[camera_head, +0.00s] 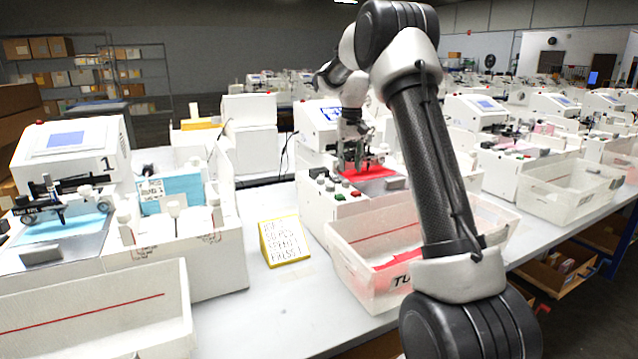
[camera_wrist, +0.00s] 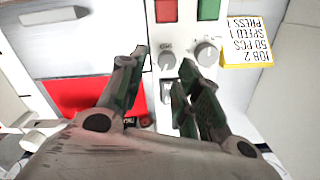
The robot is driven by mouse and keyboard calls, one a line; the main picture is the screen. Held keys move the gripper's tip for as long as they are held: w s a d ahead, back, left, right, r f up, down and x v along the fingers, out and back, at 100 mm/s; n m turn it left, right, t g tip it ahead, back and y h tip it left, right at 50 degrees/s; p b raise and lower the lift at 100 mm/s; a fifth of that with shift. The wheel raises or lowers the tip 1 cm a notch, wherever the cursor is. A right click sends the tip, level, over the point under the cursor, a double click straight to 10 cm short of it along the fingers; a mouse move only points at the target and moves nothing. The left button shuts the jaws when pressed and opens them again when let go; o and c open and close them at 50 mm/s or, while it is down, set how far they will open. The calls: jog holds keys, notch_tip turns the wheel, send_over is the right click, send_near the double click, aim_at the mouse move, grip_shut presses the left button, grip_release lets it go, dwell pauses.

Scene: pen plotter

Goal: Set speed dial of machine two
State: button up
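Machine two (camera_head: 318,133) stands mid-table with a lit screen (camera_head: 333,113) and a red sheet (camera_head: 372,174) on its bed. My gripper (camera_head: 357,167) is over its control panel. The wrist view sees the panel upside down, with two grey knobs: one (camera_wrist: 166,61) lies between my fingertips (camera_wrist: 162,62), the other (camera_wrist: 206,53) lies outside them. The fingers are apart; I cannot tell whether they touch the knob. Which knob is the speed dial is not readable. A red button (camera_wrist: 166,10) and a green button (camera_wrist: 208,9) sit beside the knobs.
A yellow-edged card (camera_head: 285,242) stands on the table; in the wrist view it reads JOB 2, SPEED 1, 50 PCS (camera_wrist: 250,42). A clear bin (camera_head: 375,245) is before machine two. Machine 1 (camera_head: 72,145) is at left.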

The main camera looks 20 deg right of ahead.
aim_at(346, 181)
jog(key=shift+w+a+r, duration=0.2)
jog(key=shift+r, duration=0.45)
jog(key=shift+w+a+r, duration=0.2)
jog(key=shift+r, duration=0.4)
jog(key=f, duration=0.8)
jog(key=shift+s+a, duration=0.15)
jog(key=shift+s, duration=0.05)
grip_shut()
